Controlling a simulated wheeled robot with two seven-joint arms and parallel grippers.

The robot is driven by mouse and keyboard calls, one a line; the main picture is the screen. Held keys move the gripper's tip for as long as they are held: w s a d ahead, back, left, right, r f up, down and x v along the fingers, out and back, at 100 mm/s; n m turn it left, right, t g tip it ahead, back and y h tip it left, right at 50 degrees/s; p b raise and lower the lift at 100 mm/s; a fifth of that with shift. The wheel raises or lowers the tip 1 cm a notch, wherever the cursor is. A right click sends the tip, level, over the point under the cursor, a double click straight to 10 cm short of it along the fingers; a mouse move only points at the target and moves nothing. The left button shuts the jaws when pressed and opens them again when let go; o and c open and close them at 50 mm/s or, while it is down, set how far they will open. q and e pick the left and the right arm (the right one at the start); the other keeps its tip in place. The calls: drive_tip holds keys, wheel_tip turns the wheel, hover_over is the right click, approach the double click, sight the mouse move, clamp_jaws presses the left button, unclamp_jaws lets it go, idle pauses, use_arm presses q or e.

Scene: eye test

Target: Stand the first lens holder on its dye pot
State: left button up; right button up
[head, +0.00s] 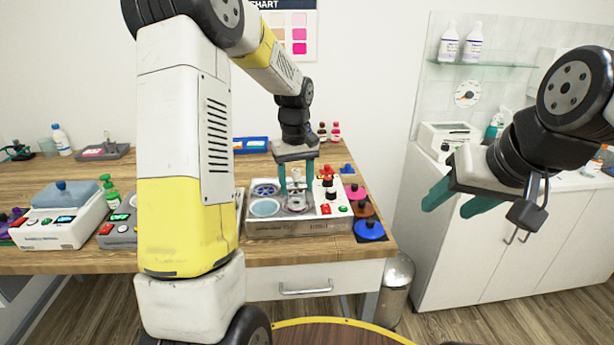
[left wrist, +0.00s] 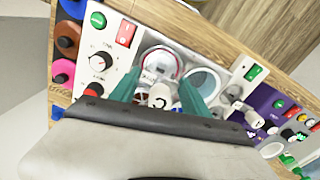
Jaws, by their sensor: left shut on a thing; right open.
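My left gripper (head: 297,191) points down over a white dye unit (head: 322,225) on the wooden table. It is shut on the small whitish lens holder (head: 296,198), which also shows between the teal fingers in the left wrist view (left wrist: 159,97). The holder is over or at the clear dye pot at the unit's front, which shows with a reddish ring in the left wrist view (left wrist: 160,63). I cannot tell whether they touch. A light blue pot (head: 264,208) is beside it, with a darker blue pot (head: 265,189) behind. My right gripper (head: 455,197) is open and empty, off the table's right side.
Red and black knobs and a green button (head: 341,209) are on the unit's right part. Coloured discs with knobs, including a blue one (head: 369,230), lie along the table's right edge. Other machines (head: 62,217) stand at the left. A white counter (head: 480,250) is at the right.

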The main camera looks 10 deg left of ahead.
sight(296, 170)
use_arm(q)
drive_tip(key=shift+f, duration=0.3)
idle(0.6)
drive_tip(key=o, duration=1.8)
drive_tip(key=shift+r, duration=3.05)
